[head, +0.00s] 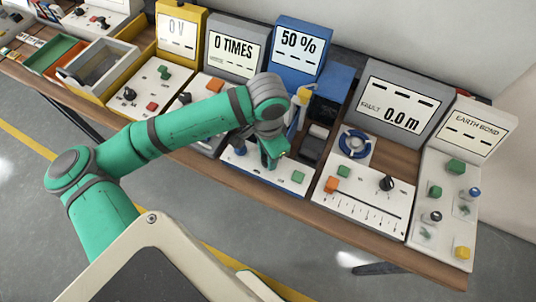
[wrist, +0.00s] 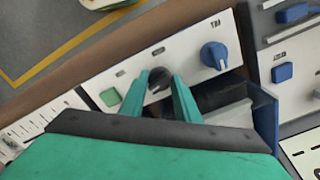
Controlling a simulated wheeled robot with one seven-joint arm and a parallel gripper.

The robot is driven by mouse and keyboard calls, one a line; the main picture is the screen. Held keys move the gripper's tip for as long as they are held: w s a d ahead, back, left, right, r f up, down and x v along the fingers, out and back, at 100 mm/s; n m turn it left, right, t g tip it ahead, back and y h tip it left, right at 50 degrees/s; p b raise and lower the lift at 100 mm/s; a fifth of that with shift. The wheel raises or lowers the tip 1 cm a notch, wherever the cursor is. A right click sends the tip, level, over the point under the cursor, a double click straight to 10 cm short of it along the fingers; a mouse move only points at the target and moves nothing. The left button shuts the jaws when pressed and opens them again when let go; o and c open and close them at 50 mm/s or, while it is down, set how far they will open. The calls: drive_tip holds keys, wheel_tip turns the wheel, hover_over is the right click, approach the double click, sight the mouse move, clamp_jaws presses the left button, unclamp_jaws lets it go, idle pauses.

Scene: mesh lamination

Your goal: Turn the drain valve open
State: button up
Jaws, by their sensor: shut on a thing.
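My gripper (head: 270,160) reaches down over the white front panel (head: 238,164) of the blue unit whose screen reads 50 %. In the wrist view the green fingers of my gripper (wrist: 160,77) are shut on a dark round knob (wrist: 158,84), one finger on each side. I take this knob for the drain valve; no readable label on it shows. Its turn position is partly hidden by the fingers. A blue knob (wrist: 214,55) marked TM sits on the same panel to the right. A green square button (wrist: 110,96) sits to the left.
Behind the panel stands the blue 50 % display (head: 299,46). A yellow-topped part (head: 304,91) and a dark blue box rise close beside my gripper. A slider panel (head: 360,206) lies to the right and the grey 0 TIMES unit (head: 233,50) to the left.

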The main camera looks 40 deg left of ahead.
drive_tip(key=o, duration=0.8)
drive_tip(key=shift+o, duration=1.2)
drive_tip(key=shift+a, duration=0.1)
